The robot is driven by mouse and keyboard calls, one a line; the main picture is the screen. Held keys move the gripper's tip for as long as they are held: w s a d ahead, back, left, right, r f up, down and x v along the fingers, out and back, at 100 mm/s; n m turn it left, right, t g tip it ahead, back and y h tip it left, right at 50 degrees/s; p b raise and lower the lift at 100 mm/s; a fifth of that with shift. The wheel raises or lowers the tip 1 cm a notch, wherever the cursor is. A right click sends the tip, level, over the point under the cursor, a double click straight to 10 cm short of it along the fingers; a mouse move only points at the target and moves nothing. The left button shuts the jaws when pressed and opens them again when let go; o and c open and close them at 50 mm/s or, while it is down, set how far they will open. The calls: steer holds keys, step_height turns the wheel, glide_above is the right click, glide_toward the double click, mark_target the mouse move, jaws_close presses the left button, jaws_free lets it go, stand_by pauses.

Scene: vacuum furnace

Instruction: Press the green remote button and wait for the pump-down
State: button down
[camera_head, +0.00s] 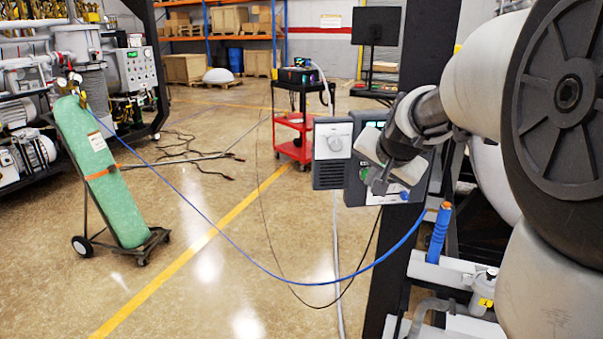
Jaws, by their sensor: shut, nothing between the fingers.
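A dark grey control box (415,188) is mounted on a black post at centre right. My gripper (379,186) is in front of this box and hides much of its face. Its fingers are shut and empty. A small round green button (364,174) shows just left of my fingers. I cannot tell whether my fingertips touch the box or the button. A blue knob (404,195) shows to the lower right of the fingers, on a pale label strip. A lit green patch shows near the box's top, partly covered by my wrist.
A blue hose (290,281) runs from a green gas cylinder (112,185) on a cart towards the post. A red cart (296,137) stands behind. The floor between is mostly clear, with cables on it.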

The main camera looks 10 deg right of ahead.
steer(key=shift+w, duration=0.35)
stand_by(0.4)
steer(key=shift+s, duration=0.75)
steer(key=shift+s, duration=0.1)
steer(key=s, duration=0.4)
steer(key=shift+s+a+b, duration=0.25)
steer(key=shift+s+b, duration=0.1)
steer(key=shift+s, duration=0.05)
stand_by(0.4)
